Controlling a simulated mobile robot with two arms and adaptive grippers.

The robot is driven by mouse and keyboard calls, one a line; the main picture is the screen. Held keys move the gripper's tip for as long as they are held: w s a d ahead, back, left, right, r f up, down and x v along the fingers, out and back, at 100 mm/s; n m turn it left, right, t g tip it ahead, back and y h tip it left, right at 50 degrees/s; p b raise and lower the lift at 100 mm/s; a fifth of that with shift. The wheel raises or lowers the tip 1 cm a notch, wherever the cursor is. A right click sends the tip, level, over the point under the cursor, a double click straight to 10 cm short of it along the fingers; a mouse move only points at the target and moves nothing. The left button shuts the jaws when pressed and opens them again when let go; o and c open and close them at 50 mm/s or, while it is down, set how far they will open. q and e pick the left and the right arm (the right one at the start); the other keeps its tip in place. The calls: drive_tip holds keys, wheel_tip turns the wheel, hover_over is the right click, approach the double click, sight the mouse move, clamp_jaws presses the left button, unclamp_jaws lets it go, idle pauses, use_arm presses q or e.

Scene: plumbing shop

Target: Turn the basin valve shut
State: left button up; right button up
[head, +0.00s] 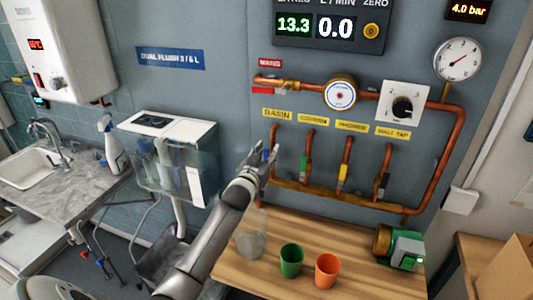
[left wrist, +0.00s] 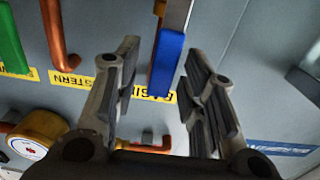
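The basin valve's blue lever handle (left wrist: 167,64) shows in the left wrist view, between the two fingers of my left gripper (left wrist: 160,85). The fingers are apart, with a gap visible on each side of the handle. In the head view my left gripper (head: 264,156) is at the basin pipe, below the yellow BASIN label (head: 277,114), and largely hides the valve. The label also shows in the left wrist view (left wrist: 160,96). My right gripper is in neither view.
Right of the basin valve are a green handle (head: 304,163), a yellow handle (head: 342,174) and a black handle (head: 384,182). Below, a wooden bench (head: 330,240) holds a clear vessel (head: 251,240), green cup (head: 291,259), orange cup (head: 327,270) and green device (head: 402,250). The display reads 0.0.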

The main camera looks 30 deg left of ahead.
use_arm(q)
clamp_jaws()
drive_tip(key=shift+d, duration=0.15)
drive_tip(key=w+d+f+m+b, duration=0.1)
drive_tip(key=d+f+m+b, duration=0.4)
drive_tip(key=m, duration=1.3)
drive_tip(key=shift+w+d+f, duration=0.3)
drive_tip(key=shift+d+f, duration=0.5)
drive_tip(key=shift+f, duration=0.3)
drive_tip(key=shift+b, duration=0.3)
unclamp_jaws()
